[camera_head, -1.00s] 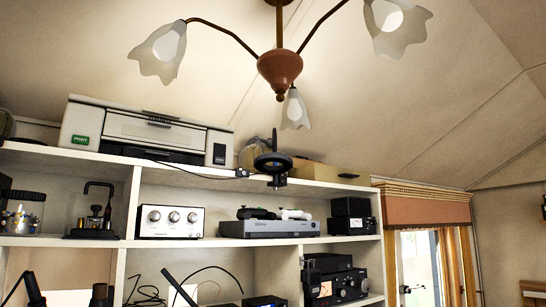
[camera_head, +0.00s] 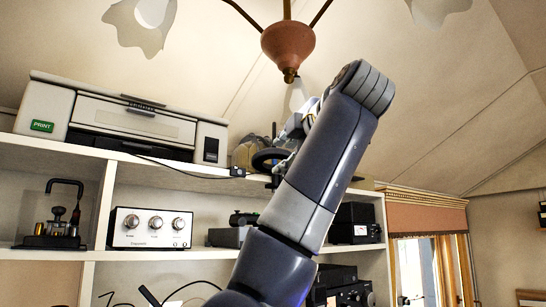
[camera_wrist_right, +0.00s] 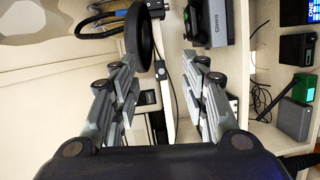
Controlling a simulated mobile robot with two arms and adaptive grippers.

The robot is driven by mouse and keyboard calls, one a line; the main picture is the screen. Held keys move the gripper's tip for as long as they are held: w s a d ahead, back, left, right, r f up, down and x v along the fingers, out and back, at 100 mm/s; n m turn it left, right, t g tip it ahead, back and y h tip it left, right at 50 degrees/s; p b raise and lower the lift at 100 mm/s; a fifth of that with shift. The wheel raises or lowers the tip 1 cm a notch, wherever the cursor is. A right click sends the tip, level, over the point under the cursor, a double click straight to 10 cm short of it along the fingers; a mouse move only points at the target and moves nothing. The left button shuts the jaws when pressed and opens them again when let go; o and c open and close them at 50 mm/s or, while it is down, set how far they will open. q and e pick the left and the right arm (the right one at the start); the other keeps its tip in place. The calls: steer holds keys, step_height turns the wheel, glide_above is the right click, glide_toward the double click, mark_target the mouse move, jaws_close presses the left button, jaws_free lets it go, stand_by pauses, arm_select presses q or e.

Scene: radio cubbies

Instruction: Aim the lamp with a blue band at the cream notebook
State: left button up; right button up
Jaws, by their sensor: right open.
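A black lamp with a round, disc-like head (camera_head: 268,160) stands at the front edge of the top shelf, partly hidden behind my right arm. In the right wrist view its dark round head (camera_wrist_right: 143,40) is just beyond the left finger's tip, and a small blue part (camera_wrist_right: 97,29) shows to its left. My right gripper (camera_head: 294,132) is up by the lamp in the head view, largely covered by my own forearm. In the wrist view the right gripper (camera_wrist_right: 162,68) is open with nothing between its fingers. I cannot make out a cream notebook. My left gripper is out of view.
A white printer (camera_head: 125,122) fills the top shelf left of the lamp. A cable runs along the shelf edge (camera_head: 160,163). Radio gear, including a silver box with knobs (camera_head: 150,228), fills the shelves below. A chandelier (camera_head: 288,48) hangs above.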

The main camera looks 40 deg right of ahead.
mark_target(277, 153)
step_height(277, 153, up, 3)
steer(key=s, duration=0.3)
steer(key=shift+n, duration=0.4)
steer(key=p+x, duration=0.2)
steer(key=x, duration=0.1)
steer(key=p+x, duration=0.2)
steer(key=x, duration=0.1)
steer(key=p+x, duration=0.2)
steer(key=x, duration=0.2)
steer(key=shift+a+r, duration=0.1)
steer(key=shift+r, duration=0.3)
steer(key=shift+w+f, duration=0.15)
steer(key=shift+w, duration=0.3)
jaws_close()
